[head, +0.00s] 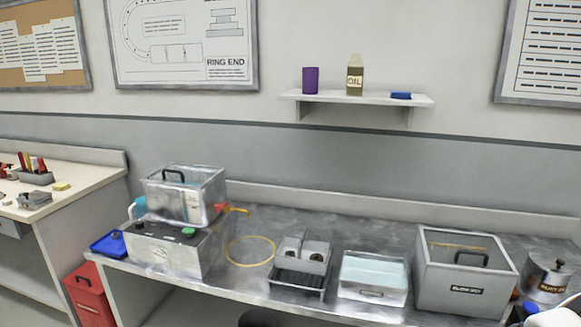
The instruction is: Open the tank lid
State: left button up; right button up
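Two lidded boxes stand on the metal bench, and I cannot tell for sure which is the tank. One is a clear-walled metal box (203,206) at the left, on top of a grey machine; its lid (205,178) has a black handle and looks closed. The other is a larger grey box (437,285) at the right, with a small dark label on its front. Its lid (444,241) has a window and a black handle (471,256), and it looks closed.
Between them stand a yellow ring (250,251), a grey fixture (303,262) and a shallow tray (374,273). A round metal pot (548,279) is at the far right. A red bin (90,295) stands left of the bench (335,222). A shelf (335,98) hangs above.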

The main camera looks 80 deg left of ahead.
aim_at(184, 169)
jog(key=u, duration=3.4)
